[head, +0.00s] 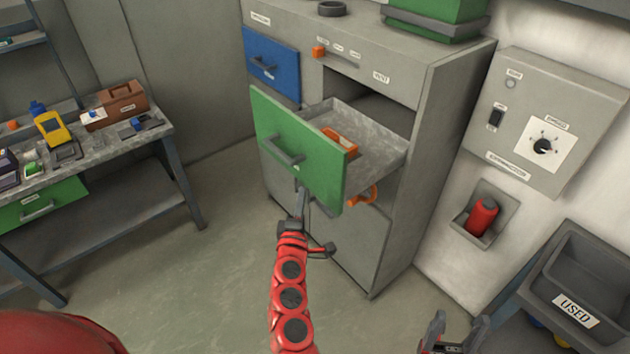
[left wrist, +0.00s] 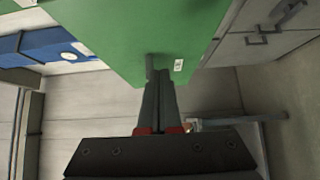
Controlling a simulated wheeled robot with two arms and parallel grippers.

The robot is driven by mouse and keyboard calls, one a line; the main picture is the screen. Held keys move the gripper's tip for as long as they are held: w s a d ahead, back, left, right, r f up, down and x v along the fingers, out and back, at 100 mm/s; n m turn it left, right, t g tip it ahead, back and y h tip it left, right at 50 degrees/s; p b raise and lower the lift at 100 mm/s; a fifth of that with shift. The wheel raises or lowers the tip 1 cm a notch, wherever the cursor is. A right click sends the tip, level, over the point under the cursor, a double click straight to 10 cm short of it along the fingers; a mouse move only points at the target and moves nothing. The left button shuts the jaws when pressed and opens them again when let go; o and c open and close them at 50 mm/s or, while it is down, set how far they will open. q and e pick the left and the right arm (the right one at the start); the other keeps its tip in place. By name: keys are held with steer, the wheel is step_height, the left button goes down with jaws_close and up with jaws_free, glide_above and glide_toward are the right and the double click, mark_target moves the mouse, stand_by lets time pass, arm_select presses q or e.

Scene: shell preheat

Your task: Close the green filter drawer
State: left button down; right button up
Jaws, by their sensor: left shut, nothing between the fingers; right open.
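The green filter drawer (head: 300,150) is pulled out of the grey cabinet, its inside showing with an orange item (head: 340,142) in it. Its front carries a grey bar handle (head: 283,152). My left gripper (head: 300,192) is shut and empty, at the lower edge of the green front, below the handle. In the left wrist view the green front (left wrist: 130,35) fills the top, and the shut fingers (left wrist: 158,85) point at it; whether they touch it I cannot tell. My right gripper (head: 450,340) is open at the bottom edge, far from the drawer, and partly cut off.
A blue drawer (head: 271,66) sits shut, left above the green one. An orange handle (head: 362,195) is on the cabinet below the drawer. A workbench (head: 90,150) stands left. A grey bin marked USED (head: 590,270) stands right. The floor before the cabinet is clear.

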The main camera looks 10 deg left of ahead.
mark_target(317, 173)
arm_select(q)
steer(key=w, duration=0.2)
steer(key=w+d+p, duration=0.1)
steer(key=w, duration=0.1)
steer(key=w+d+p, duration=0.1)
steer(key=w, duration=0.1)
steer(key=shift+w, duration=0.1)
steer(key=shift+d, duration=0.1)
